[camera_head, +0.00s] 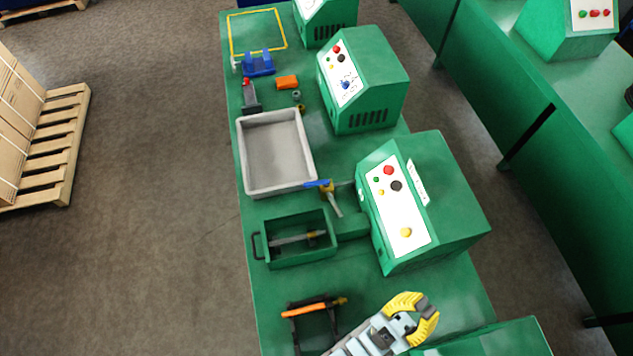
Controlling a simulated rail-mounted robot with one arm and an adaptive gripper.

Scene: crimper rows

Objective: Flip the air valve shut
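The air valve has a yellow body (327,188) with a blue lever handle (316,183) and a grey pipe (336,206) below it. It stands between the grey tray and the crimper machine with the white panel. The blue lever points left, roughly across the pipe's line. My gripper (427,307), with yellow fingers and grey tips, is at the bottom of the view, well below and to the right of the valve and apart from it. I see nothing held.
The crimper machine (440,195) stands right of the valve. A grey tray (247,180) lies above left, and a green open box (270,256) with a metal rod lies below. A dark stand with an orange-handled tool (305,310) is near my gripper.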

